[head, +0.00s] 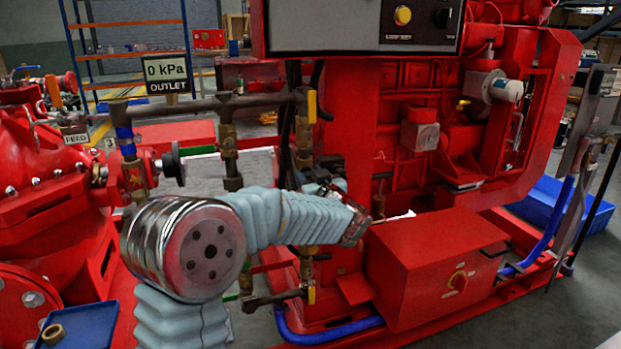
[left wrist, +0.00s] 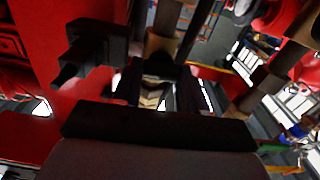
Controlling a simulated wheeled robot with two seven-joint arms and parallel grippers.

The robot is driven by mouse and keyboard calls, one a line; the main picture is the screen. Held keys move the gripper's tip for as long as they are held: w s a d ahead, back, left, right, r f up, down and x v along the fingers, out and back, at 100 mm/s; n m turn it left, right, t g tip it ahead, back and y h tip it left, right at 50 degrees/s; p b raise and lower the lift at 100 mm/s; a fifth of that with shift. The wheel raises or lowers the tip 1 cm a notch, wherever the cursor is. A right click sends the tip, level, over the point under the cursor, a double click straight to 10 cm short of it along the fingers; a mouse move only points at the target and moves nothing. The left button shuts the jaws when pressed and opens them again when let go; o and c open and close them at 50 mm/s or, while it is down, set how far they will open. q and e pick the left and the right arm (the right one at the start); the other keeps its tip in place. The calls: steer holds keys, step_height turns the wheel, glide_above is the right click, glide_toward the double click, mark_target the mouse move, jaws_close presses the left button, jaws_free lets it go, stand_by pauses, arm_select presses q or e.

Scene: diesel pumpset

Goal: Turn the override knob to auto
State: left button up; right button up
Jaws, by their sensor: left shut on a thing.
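My left arm reaches across the lower middle of the head view toward the pipework. My left gripper (head: 328,170) is mostly hidden behind its own wrist, beside the brass pipes (head: 303,130). In the left wrist view my left gripper (left wrist: 158,82) is shut on a small dark part in front of a brass pipe (left wrist: 165,20). The picture is too dark to tell whether that part is the override knob or how it is turned. The head view also shows a black knob (head: 442,17) on the upper panel, well away from the gripper. My right gripper is not in view.
A 0 kPa outlet sign (head: 167,74) stands above the pipes. A blue tray (head: 80,325) lies at lower left. Red machine frames and pipes crowd the gripper.

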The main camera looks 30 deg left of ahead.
arm_select(q)
steer(key=n+b, duration=0.2)
steer(key=n, duration=0.2)
steer(key=shift+s+f+n, duration=0.1)
steer(key=shift+n, duration=0.3)
steer(key=n+b, duration=0.2)
steer(key=n, duration=0.1)
steer(key=shift+a+f+n, duration=0.1)
steer(key=shift+n, duration=0.2)
steer(key=n+b, duration=0.3)
steer(key=n, duration=0.1)
steer(key=shift+s+n, duration=0.1)
steer(key=shift+n, duration=0.2)
steer(key=shift+n+b, duration=0.9)
steer(key=shift+n, duration=1)
steer(key=o, duration=1.1)
steer(key=shift+c, duration=0.2)
